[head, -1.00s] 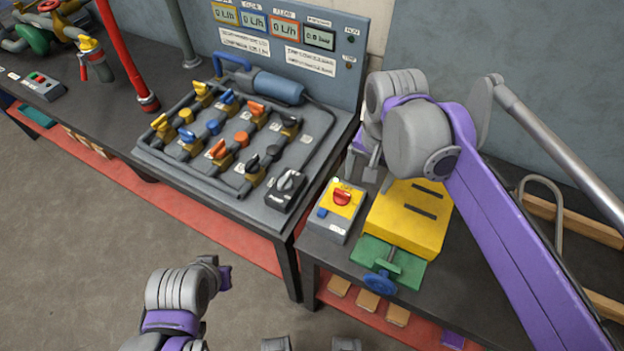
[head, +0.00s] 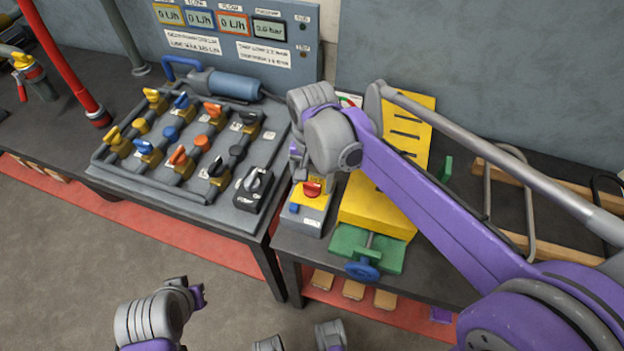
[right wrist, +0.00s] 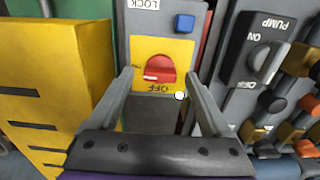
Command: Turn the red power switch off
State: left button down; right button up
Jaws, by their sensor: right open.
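The red power switch (head: 312,188) is a round knob on a yellow plate, on a grey box at the left of the near table. In the right wrist view the red knob (right wrist: 158,68) has a white mark on its left side, with an "OFF" label below it. My right gripper (right wrist: 160,80) is open, its two fingers on either side of the knob's plate, apart from the knob as far as I can tell. In the head view my right gripper (head: 298,168) is just behind the box, partly hidden by the wrist. My left gripper (head: 197,294) is low, over the floor; its jaws are unclear.
A blue button (right wrist: 185,23) sits beside the knob.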

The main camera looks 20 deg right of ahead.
jog(key=shift+f, duration=0.2)
jog(key=shift+c, duration=0.3)
grip_shut()
